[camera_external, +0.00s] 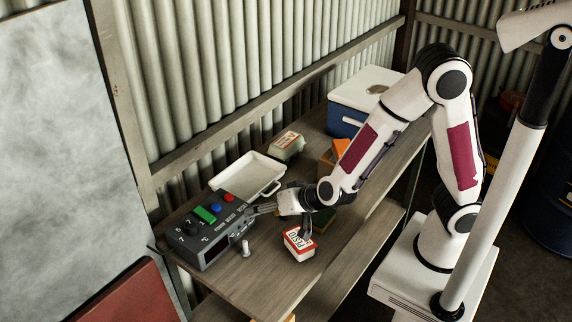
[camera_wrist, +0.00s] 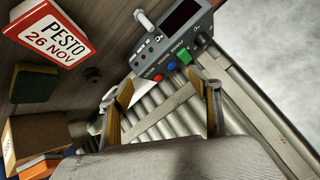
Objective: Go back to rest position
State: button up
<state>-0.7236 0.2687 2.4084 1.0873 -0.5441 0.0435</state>
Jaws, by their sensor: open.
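My gripper (camera_external: 264,208) is low over the wooden bench, just right of a dark grey control box (camera_external: 216,232) with red, blue and green buttons. In the wrist view my gripper (camera_wrist: 162,92) is open, its two fingers apart with nothing between them, and the control box (camera_wrist: 172,42) shows beyond the fingertips. I cannot tell whether a finger touches the box.
A pesto tub (camera_external: 299,243) sits in front of my gripper. A white tray (camera_external: 248,176) and another tub (camera_external: 287,145) lie behind. A blue cooler (camera_external: 364,100) stands at the far end. A small white object (camera_external: 245,248) stands beside the box. Corrugated wall backs the bench.

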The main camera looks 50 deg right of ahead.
jog(key=s+d+r+n+g+y, duration=0.1)
jog(key=s+d+r+n+y, duration=0.15)
jog(key=r, duration=0.35)
jog(key=s+d+r+n+g+y, duration=0.1)
jog(key=s+d+r+n, duration=0.2)
jog(key=r, duration=0.4)
jog(key=s+d+r+g+h, duration=0.1)
jog(key=s+d+h, duration=0.3)
jog(key=s+d, duration=1.2)
jog(key=shift+s+d+r+g, duration=0.35)
jog(key=shift+d+g, duration=0.25)
jog(key=shift+d, duration=0.2)
